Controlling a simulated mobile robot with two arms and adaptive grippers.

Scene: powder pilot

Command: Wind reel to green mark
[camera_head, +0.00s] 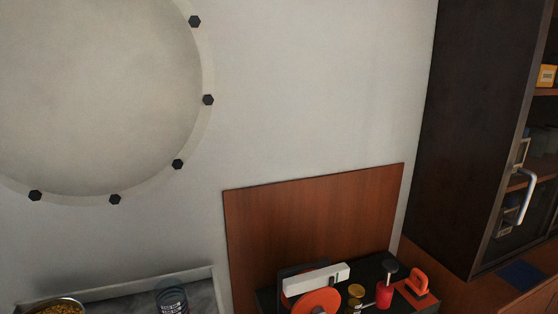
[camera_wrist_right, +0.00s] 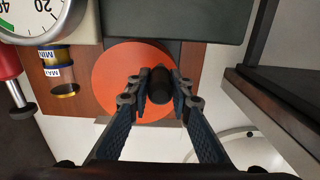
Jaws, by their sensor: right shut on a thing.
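The orange reel disc (camera_wrist_right: 112,77) fills the middle of the right wrist view. A dark cylindrical knob (camera_wrist_right: 160,80) stands out from its face. My right gripper (camera_wrist_right: 159,96) is shut on this knob, with one finger on each side. In the head view an orange disc (camera_head: 316,302) shows at the bottom edge, cut off, below a white bar (camera_head: 317,278). I cannot make out a green mark on the reel. My left gripper is not in view.
A brass cylinder (camera_wrist_right: 65,90) with MIN and MAX labels and a red-handled part (camera_wrist_right: 9,72) lie left of the reel in the wrist view. An orange handle (camera_head: 418,281) stands right in the head view. A wooden panel (camera_head: 315,217) rises behind; a dark cabinet (camera_head: 470,130) is at right.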

